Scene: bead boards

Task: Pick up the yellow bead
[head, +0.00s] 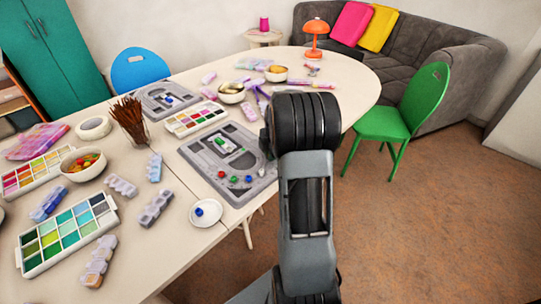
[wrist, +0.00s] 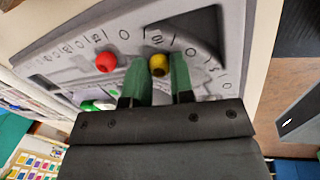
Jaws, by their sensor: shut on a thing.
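The yellow bead (wrist: 158,65) shows in the wrist view between the two green fingertips of my gripper (wrist: 159,78). My gripper is shut on it, over the grey bead board (wrist: 75,55). A dark curved compartment of the board lies just beyond and to the right of the bead. Whether the bead still touches the board is hard to tell. In the head view the near bead board (head: 191,153) is partly covered by my arm, and the yellow bead and my fingertips are hidden behind it.
A red bead (wrist: 106,62) sits on the board left of my gripper, and a green bead (wrist: 86,105) lies lower left. In the head view a blue bead (head: 249,178) is on the board's front edge. A white saucer (head: 210,219) holding a blue bead stands by the table edge.

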